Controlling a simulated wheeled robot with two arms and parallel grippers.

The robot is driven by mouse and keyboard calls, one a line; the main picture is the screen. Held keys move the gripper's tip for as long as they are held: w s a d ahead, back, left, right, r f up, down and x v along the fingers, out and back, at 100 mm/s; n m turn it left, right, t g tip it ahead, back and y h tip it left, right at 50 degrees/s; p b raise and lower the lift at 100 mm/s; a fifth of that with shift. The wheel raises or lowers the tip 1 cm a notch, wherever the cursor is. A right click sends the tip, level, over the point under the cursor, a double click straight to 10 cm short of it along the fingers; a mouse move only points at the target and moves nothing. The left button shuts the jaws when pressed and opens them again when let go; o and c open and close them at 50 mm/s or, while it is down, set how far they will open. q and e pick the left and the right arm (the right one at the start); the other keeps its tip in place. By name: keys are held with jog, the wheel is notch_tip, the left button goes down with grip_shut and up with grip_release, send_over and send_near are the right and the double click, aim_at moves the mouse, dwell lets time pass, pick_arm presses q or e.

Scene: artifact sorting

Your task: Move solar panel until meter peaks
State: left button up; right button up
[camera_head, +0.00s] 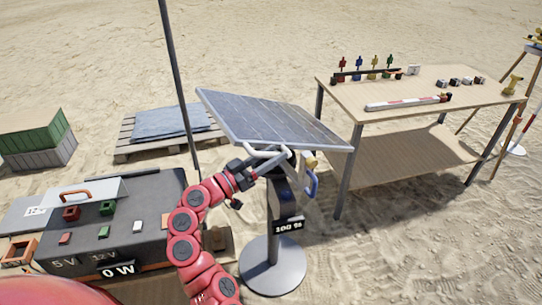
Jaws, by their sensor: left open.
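The solar panel (270,118) is tilted on a post with a round grey base (272,266). A pale bar handle (268,153) sits under its near edge, and a blue handle (313,183) is at the right of the mount. A small display (288,226) on the post reads 100 %. The meter display (118,270) on the dark box reads 0 W. My left gripper (256,168) is open at the left end of the pale handle; I cannot tell whether it touches. My right gripper is not in view.
A wooden table (430,90) with small coloured items stands at right. A thin dark pole (178,70) rises behind my arm at left. A pallet with a folded grey cloth (158,123) and stacked crates (38,140) are at back left. Open sand lies around the panel base.

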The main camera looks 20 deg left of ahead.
pick_arm(q)
jog(key=shift+s, duration=0.1)
jog(key=shift+s+a+f, duration=0.15)
jog(key=shift+s+a, duration=0.1)
jog(key=shift+a, duration=0.05)
jog(key=b+v, duration=0.4)
jog(key=v, duration=1.2)
jog(key=shift+s, duration=0.2)
jog(key=shift+a, duration=0.15)
